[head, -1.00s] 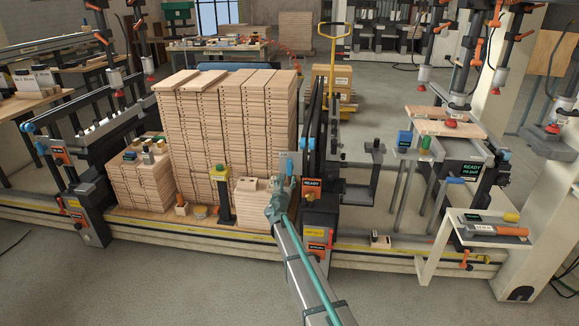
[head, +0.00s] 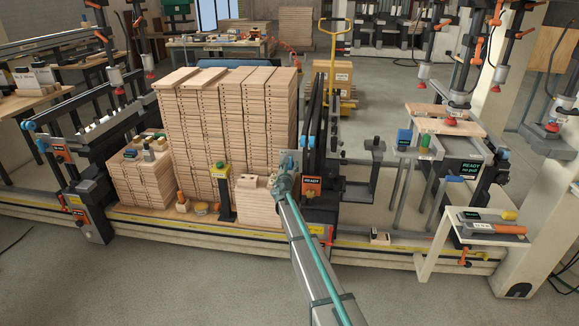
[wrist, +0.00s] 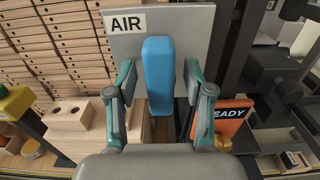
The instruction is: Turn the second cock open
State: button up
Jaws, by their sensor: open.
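A blue cock handle (wrist: 158,78) stands upright in front of a grey plate marked AIR (wrist: 186,20) in the wrist view. My gripper (wrist: 158,92) is open, with one finger on each side of the handle. A narrow gap shows on both sides, and I cannot tell whether either finger touches it. In the head view my gripper (head: 283,185) is at the plate (head: 290,160) and hides the handle. The cock's body is hidden behind the handle and gripper.
An orange READY sign (wrist: 222,122) is close right of my gripper. A black upright frame (head: 315,130) stands beside the plate. Tall stacks of boards (head: 230,120) and a yellow-topped post (head: 220,168) are to the left. The floor in front (head: 180,270) is clear.

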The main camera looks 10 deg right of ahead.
grip_shut()
